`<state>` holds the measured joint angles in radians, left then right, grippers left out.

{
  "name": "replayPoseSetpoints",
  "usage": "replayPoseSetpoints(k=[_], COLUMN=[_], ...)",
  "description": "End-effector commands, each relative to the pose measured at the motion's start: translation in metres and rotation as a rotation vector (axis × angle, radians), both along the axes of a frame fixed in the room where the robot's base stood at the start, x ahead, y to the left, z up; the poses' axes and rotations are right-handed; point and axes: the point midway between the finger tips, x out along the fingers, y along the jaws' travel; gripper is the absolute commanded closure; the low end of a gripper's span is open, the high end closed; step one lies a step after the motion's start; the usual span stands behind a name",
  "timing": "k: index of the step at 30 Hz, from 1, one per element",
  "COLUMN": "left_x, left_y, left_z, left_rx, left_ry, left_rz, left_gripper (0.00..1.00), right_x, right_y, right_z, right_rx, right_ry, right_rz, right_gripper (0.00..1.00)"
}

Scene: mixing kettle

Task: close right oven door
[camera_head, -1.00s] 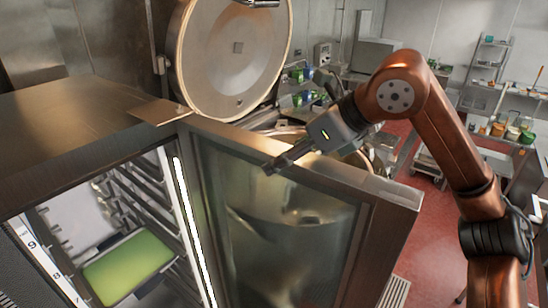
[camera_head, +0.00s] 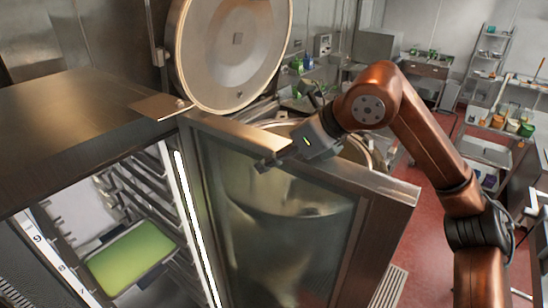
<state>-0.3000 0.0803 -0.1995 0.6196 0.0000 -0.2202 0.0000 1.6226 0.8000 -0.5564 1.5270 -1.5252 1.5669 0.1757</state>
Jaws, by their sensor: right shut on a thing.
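The right oven door (camera_head: 290,235) has a metal frame and a glass pane, and it stands open, swung out to the right of the oven. The oven (camera_head: 80,130) is at the left, its lit inside bare to view. My right gripper (camera_head: 268,163) is at the door's top edge, near the middle of its length. Its fingers are shut on the door, though the exact contact is small and hard to see. My left gripper is not in view.
A green tray (camera_head: 132,258) sits on the rack rails inside the oven. A big round kettle lid (camera_head: 232,50) stands raised behind the door, with the kettle below it partly hidden. Red floor (camera_head: 440,240) is clear at the right; shelves (camera_head: 490,60) stand farther back.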

Motion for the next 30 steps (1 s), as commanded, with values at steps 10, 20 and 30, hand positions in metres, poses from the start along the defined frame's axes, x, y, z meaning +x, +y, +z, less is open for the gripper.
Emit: replayPoseSetpoints(k=[10, 20, 30], left_x=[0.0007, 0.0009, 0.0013], left_y=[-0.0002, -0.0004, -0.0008], left_z=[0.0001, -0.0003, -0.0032], left_rx=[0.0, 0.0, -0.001], left_ry=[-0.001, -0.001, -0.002], left_rz=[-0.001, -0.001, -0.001], left_gripper=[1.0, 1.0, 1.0], right_x=[-0.0004, -0.0001, 0.0034], right_y=[0.0001, 0.0009, 0.0089], right_z=[0.0003, 0.0004, 0.0002], right_rx=[0.0, 0.0, 0.0], right_ry=[0.0, -0.001, 0.0], right_rz=[0.001, -0.001, -0.024], right_gripper=[0.97, 1.0, 1.0])
